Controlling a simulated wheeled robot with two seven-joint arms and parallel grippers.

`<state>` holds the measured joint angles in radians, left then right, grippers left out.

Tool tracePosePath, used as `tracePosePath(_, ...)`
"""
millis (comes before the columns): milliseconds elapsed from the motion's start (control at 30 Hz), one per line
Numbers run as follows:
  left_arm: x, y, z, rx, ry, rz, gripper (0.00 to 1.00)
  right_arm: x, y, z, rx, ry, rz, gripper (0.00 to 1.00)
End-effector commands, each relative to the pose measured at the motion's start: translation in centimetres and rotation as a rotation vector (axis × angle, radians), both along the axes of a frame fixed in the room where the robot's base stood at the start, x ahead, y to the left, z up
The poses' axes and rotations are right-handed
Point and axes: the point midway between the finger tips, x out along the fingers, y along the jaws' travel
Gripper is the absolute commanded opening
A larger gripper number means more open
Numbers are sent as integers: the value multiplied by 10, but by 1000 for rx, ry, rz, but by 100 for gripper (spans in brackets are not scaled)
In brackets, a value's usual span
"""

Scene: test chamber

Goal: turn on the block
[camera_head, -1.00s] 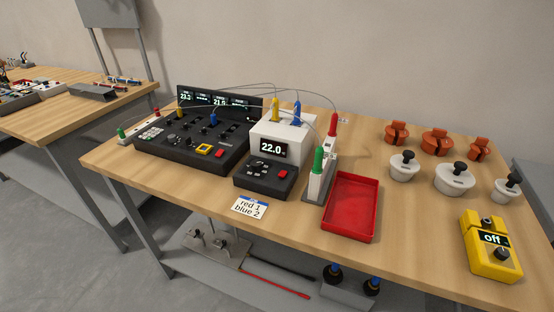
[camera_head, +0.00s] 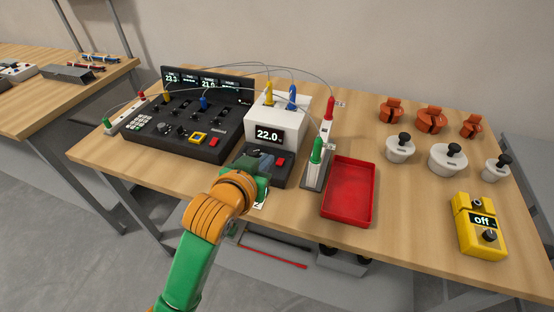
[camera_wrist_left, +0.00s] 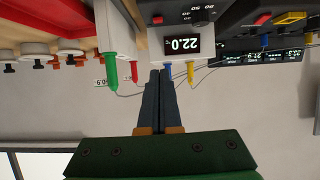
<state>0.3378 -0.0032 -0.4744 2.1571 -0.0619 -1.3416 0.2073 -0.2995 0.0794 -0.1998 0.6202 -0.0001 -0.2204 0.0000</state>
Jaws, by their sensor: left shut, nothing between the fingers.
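The block is a white box (camera_head: 293,128) whose display reads 22.0, with a yellow and a blue probe in its top. Its black control box (camera_head: 284,181) with a red button stands at its front. In the left wrist view the block (camera_wrist_left: 155,42) and control box (camera_wrist_left: 212,14) appear upside down. My left gripper (camera_head: 266,163) is shut and empty, its dark fingers over the control box and hiding much of its top. In the left wrist view the shut fingers (camera_wrist_left: 161,75) point toward the block; contact cannot be told. My right gripper is not in view.
A large black console (camera_head: 183,142) is left of the block. A probe stand (camera_head: 312,177) and red tray (camera_head: 341,205) are to the right. White weights (camera_head: 446,160), orange pieces (camera_head: 431,120) and a yellow device reading off (camera_head: 477,240) are farther right. Wires arch above the block.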

Motion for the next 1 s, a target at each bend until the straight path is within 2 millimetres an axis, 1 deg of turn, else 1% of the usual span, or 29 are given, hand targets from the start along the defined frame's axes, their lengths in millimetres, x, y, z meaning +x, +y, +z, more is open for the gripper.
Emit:
tracePosePath(167,2,0,-2,1,2,1,0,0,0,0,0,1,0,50)
tracePosePath(267,12,-4,-6,1,3,1,0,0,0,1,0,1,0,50)
tracePosePath(667,86,-28,-42,1,3,0,0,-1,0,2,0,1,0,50)
tracePosePath(833,81,-26,-69,1,5,0,0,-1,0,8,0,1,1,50)
tracePosePath(1000,79,-25,-81,1,3,0,0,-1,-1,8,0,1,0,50)
